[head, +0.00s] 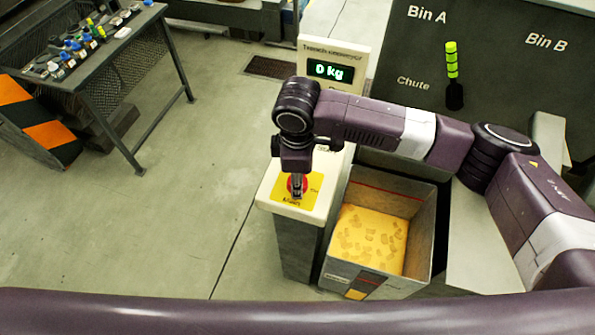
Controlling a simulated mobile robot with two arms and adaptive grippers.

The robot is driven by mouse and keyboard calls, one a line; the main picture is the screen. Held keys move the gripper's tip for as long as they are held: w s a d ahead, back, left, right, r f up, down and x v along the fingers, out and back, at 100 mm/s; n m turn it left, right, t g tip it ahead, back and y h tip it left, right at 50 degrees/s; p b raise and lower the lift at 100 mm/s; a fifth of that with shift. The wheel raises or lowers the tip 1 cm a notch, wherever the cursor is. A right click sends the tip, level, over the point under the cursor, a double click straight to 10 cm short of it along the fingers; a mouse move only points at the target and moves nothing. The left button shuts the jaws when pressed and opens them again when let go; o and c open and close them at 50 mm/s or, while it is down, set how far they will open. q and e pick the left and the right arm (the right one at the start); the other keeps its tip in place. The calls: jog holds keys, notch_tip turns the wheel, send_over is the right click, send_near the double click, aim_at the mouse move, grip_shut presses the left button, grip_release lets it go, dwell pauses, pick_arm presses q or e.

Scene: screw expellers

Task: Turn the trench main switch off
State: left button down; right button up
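My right arm reaches in from the right, and my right gripper (298,192) points down over the switch. Its fingertips are at or just above the red part; I cannot tell whether they touch or grip it. The fingers look close together. My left gripper is not in view.
A display (330,71) reading "0 kg" stands behind the switch. A grey bin (420,225) with yellow contents is right of the post. A dark panel (490,60) marked Bin A, Bin B and Chute stands behind. A control desk (135,62) is far left; floor between is clear.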

jog(key=shift+n+p, duration=0.8)
jog(key=shift+n, duration=1.2)
jog(key=o, duration=1.1)
jog(key=shift+d, duration=0.1)
jog(key=shift+o, duration=0.2)
jog(key=shift+r, duration=0.1)
notch_tip(320, 180, up, 12)
jog(key=s, duration=0.1)
jog(key=shift+d, duration=0.1)
